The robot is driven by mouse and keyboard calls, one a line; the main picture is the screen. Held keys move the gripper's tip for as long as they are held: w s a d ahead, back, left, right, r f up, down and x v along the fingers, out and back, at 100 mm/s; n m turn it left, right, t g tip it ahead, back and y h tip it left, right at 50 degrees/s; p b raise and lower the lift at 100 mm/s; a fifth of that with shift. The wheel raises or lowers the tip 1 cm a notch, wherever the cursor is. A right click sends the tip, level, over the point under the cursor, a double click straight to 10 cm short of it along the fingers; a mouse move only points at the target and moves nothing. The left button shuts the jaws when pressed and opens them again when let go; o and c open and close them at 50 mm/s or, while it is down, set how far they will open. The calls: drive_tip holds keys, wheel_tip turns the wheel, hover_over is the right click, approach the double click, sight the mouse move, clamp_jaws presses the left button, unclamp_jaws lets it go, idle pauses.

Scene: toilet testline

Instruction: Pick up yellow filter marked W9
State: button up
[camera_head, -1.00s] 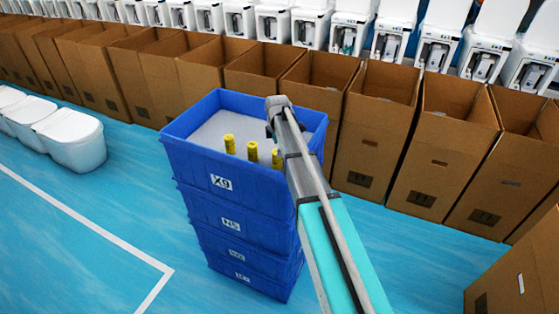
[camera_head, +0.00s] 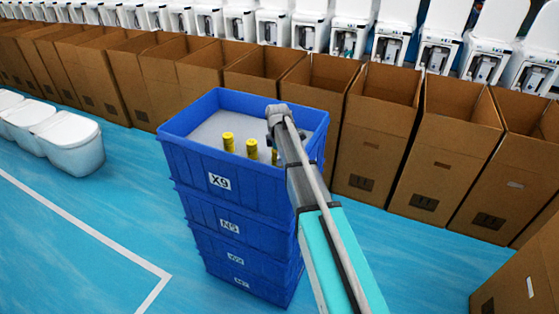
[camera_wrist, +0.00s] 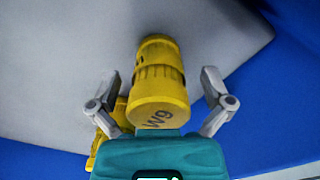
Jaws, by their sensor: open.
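The yellow filter marked W9 (camera_wrist: 158,85) stands in the wrist view between the two spread fingers of my gripper (camera_wrist: 160,100). Its end face with the W9 mark points toward the camera. My gripper is open, with a gap on both sides of the filter. A second yellow filter (camera_wrist: 105,135) shows partly behind the left finger. In the head view, two yellow filters (camera_head: 228,142) and (camera_head: 252,149) stand in the top blue crate (camera_head: 185,160), and a sliver of another shows beside my arm. My gripper in the head view is mostly hidden behind my arm.
The crate marked X9 tops a stack of several blue crates (camera_head: 240,235). Open cardboard boxes (camera_head: 375,130) line up behind it, with white toilets (camera_head: 350,35) beyond. More white units (camera_head: 70,140) stand at the left. The blue floor (camera_head: 90,210) at the front left is clear.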

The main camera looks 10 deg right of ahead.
idle(0.5)
drive_tip(key=c, duration=1.2)
drive_tip(key=shift+c, duration=0.2)
drive_tip(key=shift+r, duration=0.2)
wheel_tip(320, 180, up, 2)
drive_tip(key=p, duration=0.2)
drive_tip(key=shift+r+p, duration=0.1)
drive_tip(key=shift+p, duration=0.25)
drive_tip(key=shift+s+a+r+p, duration=0.1)
drive_tip(key=shift+s+r+p, duration=1.65)
drive_tip(key=shift+s, duration=0.6)
drive_tip(key=shift+s+r+p, duration=1.7)
drive_tip(key=shift+s+r, duration=0.05)
drive_tip(key=shift+s, duration=0.55)
drive_tip(key=shift+s+a+r+p, duration=0.1)
drive_tip(key=shift+s+r+p, duration=1.65)
drive_tip(key=shift+s, duration=0.6)
